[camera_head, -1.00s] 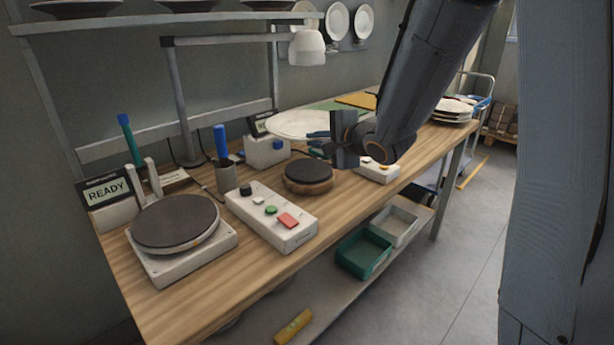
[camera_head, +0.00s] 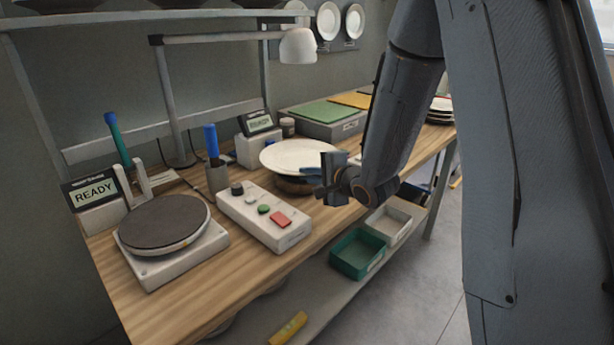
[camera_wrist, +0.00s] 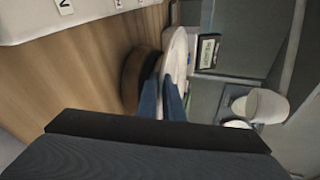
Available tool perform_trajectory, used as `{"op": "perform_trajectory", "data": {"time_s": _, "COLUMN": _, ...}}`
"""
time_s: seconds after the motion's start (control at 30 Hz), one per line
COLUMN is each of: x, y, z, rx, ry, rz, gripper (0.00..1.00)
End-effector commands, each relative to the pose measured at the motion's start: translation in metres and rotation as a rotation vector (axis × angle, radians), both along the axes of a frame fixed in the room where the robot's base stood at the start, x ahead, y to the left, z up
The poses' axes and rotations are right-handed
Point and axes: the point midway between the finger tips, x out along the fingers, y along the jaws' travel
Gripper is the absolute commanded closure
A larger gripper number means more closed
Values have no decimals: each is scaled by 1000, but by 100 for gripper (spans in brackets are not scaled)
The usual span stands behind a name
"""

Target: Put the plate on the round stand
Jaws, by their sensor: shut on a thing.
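The white plate (camera_head: 292,152) is level in the head view, its near right edge in my gripper (camera_head: 314,173). My gripper is shut on that edge. The low wooden round stand (camera_head: 291,186) is under the plate; its top is mostly hidden. In the wrist view the plate (camera_wrist: 177,58) shows nearly edge-on beside the round stand (camera_wrist: 136,77), with my blue fingers (camera_wrist: 173,97) at the rim. I cannot tell whether the plate touches the stand.
A control box (camera_head: 264,216) with a red button stands in front of the round stand. A white device with a dark round top (camera_head: 164,224) is at left. A lamp (camera_head: 298,45) hangs above. Green and yellow panels (camera_head: 325,113) lie behind.

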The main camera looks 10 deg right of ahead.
Motion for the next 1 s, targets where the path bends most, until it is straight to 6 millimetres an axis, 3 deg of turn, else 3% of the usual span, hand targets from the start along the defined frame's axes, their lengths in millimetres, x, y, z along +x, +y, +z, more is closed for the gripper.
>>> {"op": "perform_trajectory", "data": {"time_s": 0.43, "x": 1, "y": 0, "z": -5, "rx": 0, "ry": -5, "rz": 1, "gripper": 100}}
{"op": "perform_trajectory", "data": {"time_s": 0.5, "x": 0, "y": 0, "z": -6, "rx": 0, "ry": -2, "rz": 1, "gripper": 83}}
{"op": "perform_trajectory", "data": {"time_s": 0.57, "x": 0, "y": 0, "z": -6, "rx": 0, "ry": -2, "rz": 1, "gripper": 74}}
{"op": "perform_trajectory", "data": {"time_s": 1.0, "x": -7, "y": -4, "z": 0, "rx": 0, "ry": -3, "rz": -1, "gripper": 74}}
